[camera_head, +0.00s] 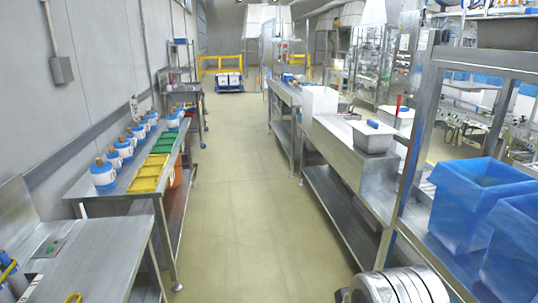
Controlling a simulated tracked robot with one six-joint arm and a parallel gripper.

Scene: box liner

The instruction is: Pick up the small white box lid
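A taller plain white box (320,102) stands farther back on the same side. My gripper is not in view, so its state and what it holds do not show.
A clear floor aisle (235,190) runs between the benches. The left bench holds yellow trays (150,172), green trays (165,143) and several white-and-blue containers (104,175). Blue-lined boxes (470,205) stand at right. Round metal things (400,288) show at the bottom.

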